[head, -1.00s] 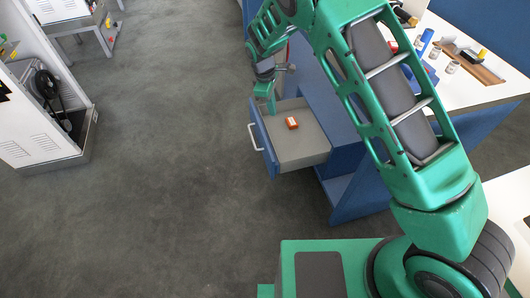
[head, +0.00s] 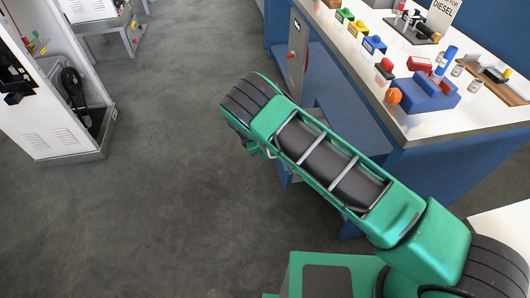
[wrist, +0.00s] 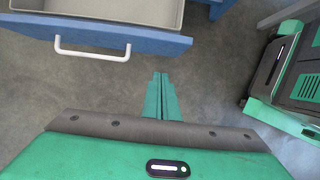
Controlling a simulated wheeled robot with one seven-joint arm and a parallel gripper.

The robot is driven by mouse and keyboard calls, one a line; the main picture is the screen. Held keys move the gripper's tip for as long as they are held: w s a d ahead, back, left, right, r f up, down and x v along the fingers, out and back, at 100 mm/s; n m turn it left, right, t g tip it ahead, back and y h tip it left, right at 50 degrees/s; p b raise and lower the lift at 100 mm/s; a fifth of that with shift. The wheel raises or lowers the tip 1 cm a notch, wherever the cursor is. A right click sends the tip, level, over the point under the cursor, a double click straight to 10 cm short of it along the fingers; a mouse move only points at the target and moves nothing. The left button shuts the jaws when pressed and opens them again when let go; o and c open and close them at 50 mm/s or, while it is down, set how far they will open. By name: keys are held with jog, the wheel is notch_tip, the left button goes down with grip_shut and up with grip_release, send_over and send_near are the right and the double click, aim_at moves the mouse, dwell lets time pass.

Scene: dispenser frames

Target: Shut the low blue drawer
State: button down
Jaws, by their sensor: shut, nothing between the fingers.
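The blue drawer (wrist: 160,38) shows at the top of the wrist view, with a white bar handle (wrist: 92,54) on its front. It stands open, and part of its pale inside is visible behind the front. My gripper (wrist: 160,76) is shut and empty. Its green fingers are together, below and right of the handle in the wrist view, apart from the drawer front. In the head view my arm covers most of the drawer and hides the gripper's fingers.
The blue workbench (head: 425,165) has a white top holding a blue-and-red block (head: 425,92), small coloured items and bottles. A white cabinet (head: 65,115) stands at the left. Grey floor (head: 160,170) between them is clear.

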jog(key=w+d+f, duration=0.1)
jog(key=d+f, duration=0.4)
jog(key=d, duration=0.1)
jog(key=shift+w, duration=0.3)
jog(key=shift+a, duration=0.1)
